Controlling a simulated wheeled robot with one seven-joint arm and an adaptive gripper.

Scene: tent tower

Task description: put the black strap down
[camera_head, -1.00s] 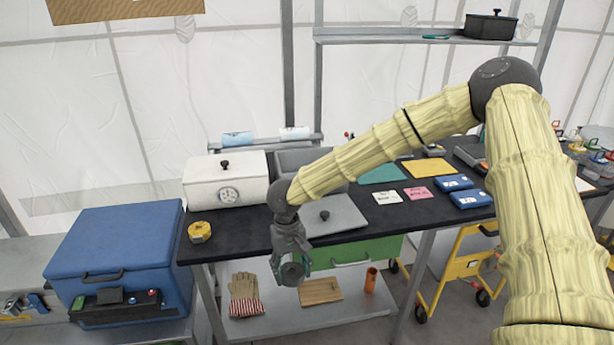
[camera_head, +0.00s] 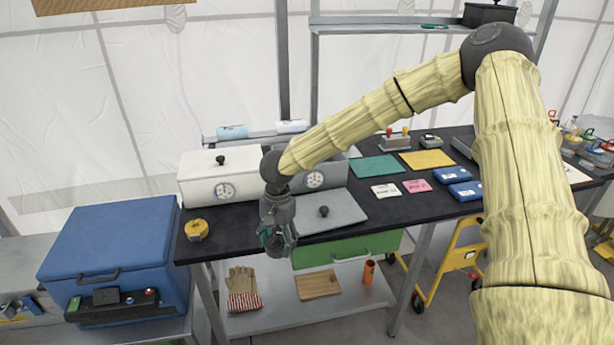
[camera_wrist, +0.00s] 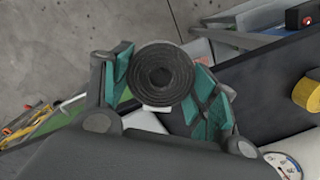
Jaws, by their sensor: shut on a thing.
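The black strap (camera_wrist: 160,78) is a rolled coil, seen end-on in the wrist view between the teal finger pads of my gripper (camera_wrist: 158,88). My gripper is shut on it. In the head view my gripper (camera_head: 277,240) hangs pointing down at the front edge of the black-topped table (camera_head: 240,238), left of the grey lid with a dark knob (camera_head: 335,212). The strap is hard to make out in the head view, where the fingers mostly hide it.
A yellow tape roll (camera_head: 196,230) sits at the table's left front. A white box with a dial (camera_head: 212,180) stands behind it. A blue cooler (camera_head: 112,250) is to the left. Gloves (camera_head: 243,290) and a wooden board (camera_head: 318,284) lie on the lower shelf. Black tabletop is bare between tape and gripper.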

